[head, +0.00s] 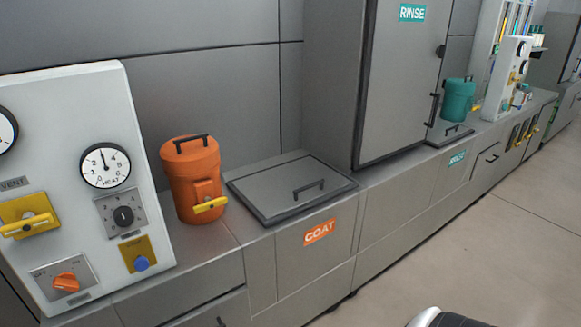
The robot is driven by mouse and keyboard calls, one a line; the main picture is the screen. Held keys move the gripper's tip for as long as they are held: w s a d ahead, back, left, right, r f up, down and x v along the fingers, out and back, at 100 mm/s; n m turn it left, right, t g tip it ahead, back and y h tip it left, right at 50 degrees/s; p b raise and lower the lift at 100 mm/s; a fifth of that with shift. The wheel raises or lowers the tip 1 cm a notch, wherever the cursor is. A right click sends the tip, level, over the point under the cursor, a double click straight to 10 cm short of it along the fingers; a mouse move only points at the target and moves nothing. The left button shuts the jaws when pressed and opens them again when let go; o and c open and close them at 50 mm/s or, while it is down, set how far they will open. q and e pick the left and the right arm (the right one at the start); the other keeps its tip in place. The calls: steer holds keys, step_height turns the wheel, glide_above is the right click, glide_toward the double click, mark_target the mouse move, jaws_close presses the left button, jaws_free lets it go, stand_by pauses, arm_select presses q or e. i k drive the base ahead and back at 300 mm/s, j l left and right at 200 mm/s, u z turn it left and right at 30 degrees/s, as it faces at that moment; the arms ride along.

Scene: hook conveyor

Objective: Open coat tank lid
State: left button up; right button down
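The coat tank lid (275,180) is a flat grey square panel with a dark rim, set in the top of the counter. It lies flat and shut. A dark bar handle (308,188) stands on it near its right front side. An orange label reading COAT (319,232) is on the counter front below the lid. Neither of my grippers shows. A rounded white and dark part, probably mine, shows at the bottom edge, right of centre.
An orange canister (193,182) with a yellow valve stands left of the lid. A white control panel (85,180) with dials and knobs is further left. A tall grey RINSE cabinet (405,90) rises right of the lid. A teal canister (458,101) stands beyond. Floor (500,240) at right is clear.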

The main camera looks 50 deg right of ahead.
mark_target(274, 195)
steer(key=z, duration=1.55)
steer(key=i, duration=0.1)
